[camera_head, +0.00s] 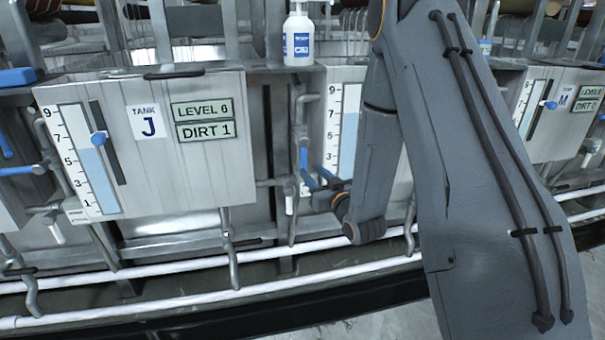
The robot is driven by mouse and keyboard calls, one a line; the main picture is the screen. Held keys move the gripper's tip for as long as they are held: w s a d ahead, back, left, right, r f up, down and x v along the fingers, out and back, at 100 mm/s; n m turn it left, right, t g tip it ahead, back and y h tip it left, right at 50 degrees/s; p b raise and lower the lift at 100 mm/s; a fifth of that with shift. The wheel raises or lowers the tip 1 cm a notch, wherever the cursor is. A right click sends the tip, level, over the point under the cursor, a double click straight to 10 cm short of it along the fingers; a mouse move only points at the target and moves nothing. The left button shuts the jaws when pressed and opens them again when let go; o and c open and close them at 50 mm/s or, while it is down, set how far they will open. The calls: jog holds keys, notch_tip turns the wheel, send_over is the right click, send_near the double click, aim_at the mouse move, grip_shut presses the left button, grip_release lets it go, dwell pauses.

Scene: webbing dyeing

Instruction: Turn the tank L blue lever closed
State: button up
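The middle tank (322,105) stands between tanks J and M. My arm covers most of its front, and its name label is hidden, so I cannot read whether it is L. A blue lever (304,158) stands roughly upright on the pipework at this tank's lower left. My gripper (318,181) is right beside and just below it, reaching in from the right. Small blue parts overlap there, and I cannot tell finger from lever, whether they touch, or whether the gripper is shut.
Tank J (220,158) is at left, reading LEVEL 6 and DIRT 1. Tank M (570,125) is at right. A white bottle (298,42) stands above the middle tank's left edge. White pipes (180,300) run low along the front.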

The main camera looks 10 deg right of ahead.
aim_at(305, 164)
jog(key=shift+w+a, duration=0.1)
jog(key=shift+w, duration=0.45)
jog(key=w, duration=0.3)
jog(key=w+a, duration=0.1)
jog(key=w, duration=0.2)
jog(key=shift+w+a+b, duration=0.15)
jog(key=shift+w+b, duration=0.15)
jog(key=shift+b, duration=0.05)
grip_shut()
